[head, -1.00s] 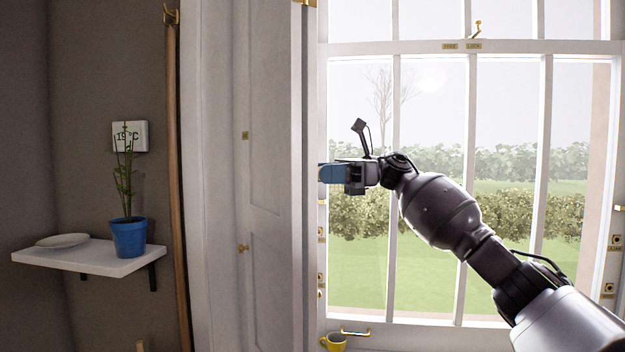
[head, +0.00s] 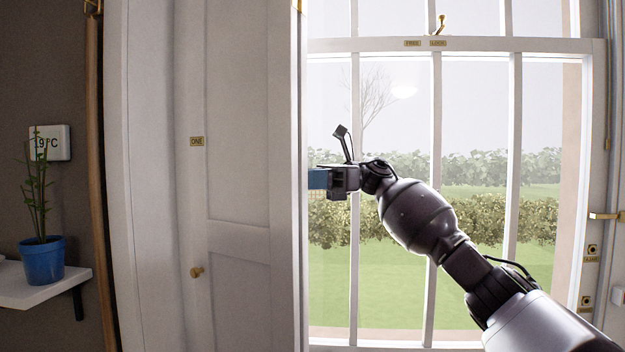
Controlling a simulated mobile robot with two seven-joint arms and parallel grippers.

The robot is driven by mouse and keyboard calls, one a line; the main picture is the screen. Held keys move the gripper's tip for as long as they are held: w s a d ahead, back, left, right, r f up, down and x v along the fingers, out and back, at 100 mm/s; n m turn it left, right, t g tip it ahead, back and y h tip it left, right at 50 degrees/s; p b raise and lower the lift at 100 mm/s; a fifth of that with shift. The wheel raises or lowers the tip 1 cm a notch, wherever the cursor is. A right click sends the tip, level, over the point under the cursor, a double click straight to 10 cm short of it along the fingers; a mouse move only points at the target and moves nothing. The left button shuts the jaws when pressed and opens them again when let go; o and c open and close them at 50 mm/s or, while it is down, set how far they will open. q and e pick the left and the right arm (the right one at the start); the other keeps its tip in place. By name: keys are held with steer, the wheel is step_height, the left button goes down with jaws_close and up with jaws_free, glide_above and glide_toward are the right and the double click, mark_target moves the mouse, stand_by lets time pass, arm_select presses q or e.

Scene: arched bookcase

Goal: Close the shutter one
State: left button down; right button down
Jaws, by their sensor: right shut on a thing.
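Shutter one is a tall pale grey panel (head: 238,200) left of the window. A small brass label reading "ONE" (head: 197,141) and a brass knob (head: 197,272) are on its left part. The panel stands at an angle to the window, its free edge over the window's left side. My right gripper (head: 318,179) reaches in from the right to that free edge. It is shut on the shutter's edge; its blue fingers are partly hidden behind the panel. My left gripper is out of view.
The window (head: 470,200) has white bars and a "FREE / LOCK" catch (head: 440,25) on top. A white shelf (head: 40,290) with a blue plant pot (head: 42,262) is at the left. A wooden pole (head: 97,180) stands beside it. A brass lever (head: 605,216) is at the right.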

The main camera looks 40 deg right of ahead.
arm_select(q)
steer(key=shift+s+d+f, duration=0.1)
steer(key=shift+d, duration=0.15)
arm_select(e)
steer(key=shift+w+d+r, duration=0.1)
steer(key=shift+w+d, duration=0.2)
steer(key=shift+d, duration=0.15)
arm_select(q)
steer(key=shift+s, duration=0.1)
arm_select(e)
steer(key=c, duration=1.3)
jaws_free()
steer(key=o, duration=0.4)
steer(key=shift+w+a, duration=0.35)
steer(key=shift+w, duration=0.1)
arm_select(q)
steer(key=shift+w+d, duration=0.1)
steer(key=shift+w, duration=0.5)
arm_select(e)
steer(key=shift+o, duration=0.2)
steer(key=shift+s+d, duration=0.1)
